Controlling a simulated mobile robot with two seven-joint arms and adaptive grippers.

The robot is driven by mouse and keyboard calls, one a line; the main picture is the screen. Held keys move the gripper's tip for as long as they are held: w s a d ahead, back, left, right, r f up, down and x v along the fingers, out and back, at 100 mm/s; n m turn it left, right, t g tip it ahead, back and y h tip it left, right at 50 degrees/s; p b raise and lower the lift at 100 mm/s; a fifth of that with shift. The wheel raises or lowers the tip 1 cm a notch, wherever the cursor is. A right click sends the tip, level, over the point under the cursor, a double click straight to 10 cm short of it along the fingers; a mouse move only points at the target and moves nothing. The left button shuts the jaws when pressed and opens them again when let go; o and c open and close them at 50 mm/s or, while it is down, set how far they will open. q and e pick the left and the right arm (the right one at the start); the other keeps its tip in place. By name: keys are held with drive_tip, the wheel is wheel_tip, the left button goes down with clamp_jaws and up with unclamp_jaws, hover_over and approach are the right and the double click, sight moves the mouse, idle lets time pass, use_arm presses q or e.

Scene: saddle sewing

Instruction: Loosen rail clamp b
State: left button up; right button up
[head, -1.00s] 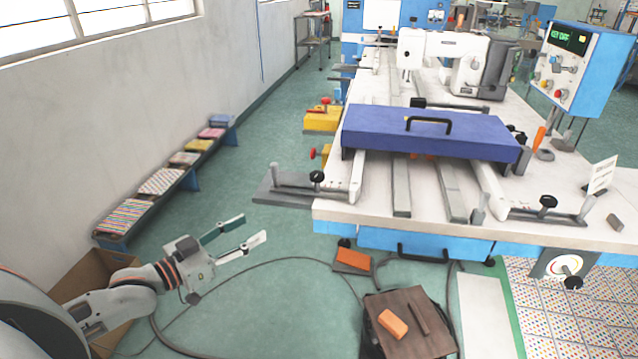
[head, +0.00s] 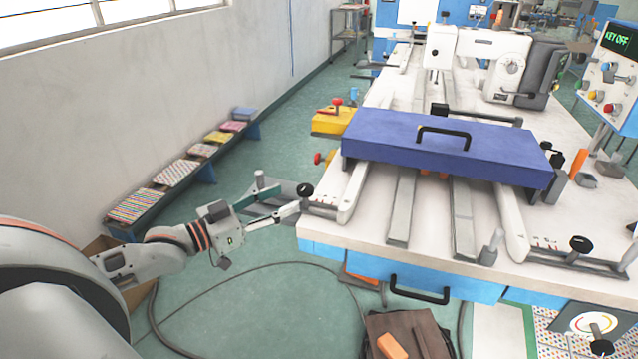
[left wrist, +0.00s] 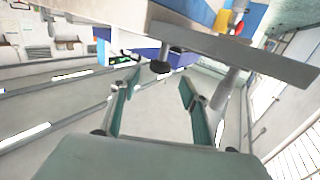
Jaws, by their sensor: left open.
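Two black clamp knobs stand on the front rails of the white table: the left knob (head: 305,190) at the left corner and the right knob (head: 581,244) at the right. No label shows which one is rail clamp b. My left gripper (head: 288,199) is open, its fingers pointing at the left knob from the left. In the left wrist view a black knob (left wrist: 160,67) sits just beyond and between the open fingertips (left wrist: 160,84). It is not gripped; whether a finger touches it I cannot tell. My right gripper is out of view.
A blue cover (head: 390,140) with a black handle lies across the rails. A sewing machine (head: 480,62) stands behind it. A grey plate (head: 285,187) juts out left under the knob. A brown box (head: 430,335) and cables lie on the floor below. Open floor (head: 255,285) surrounds my left arm.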

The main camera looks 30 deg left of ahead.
sight(298, 192)
use_arm(q)
drive_tip(key=shift+w+d, duration=0.1)
drive_tip(key=shift+w, duration=0.2)
drive_tip(key=shift+w+d, duration=0.1)
drive_tip(key=shift+w, duration=0.25)
drive_tip(key=b+x, duration=0.1)
drive_tip(key=x, duration=0.2)
drive_tip(key=shift+w+d, duration=0.15)
drive_tip(key=shift+w, duration=0.2)
drive_tip(key=shift+w+d, duration=0.25)
drive_tip(key=shift+w, duration=0.4)
drive_tip(key=shift+w+d, duration=0.15)
drive_tip(key=shift+w, duration=0.2)
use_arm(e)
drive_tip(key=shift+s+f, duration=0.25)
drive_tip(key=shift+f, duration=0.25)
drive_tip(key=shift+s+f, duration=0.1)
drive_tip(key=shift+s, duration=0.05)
use_arm(q)
drive_tip(key=c, duration=1.1)
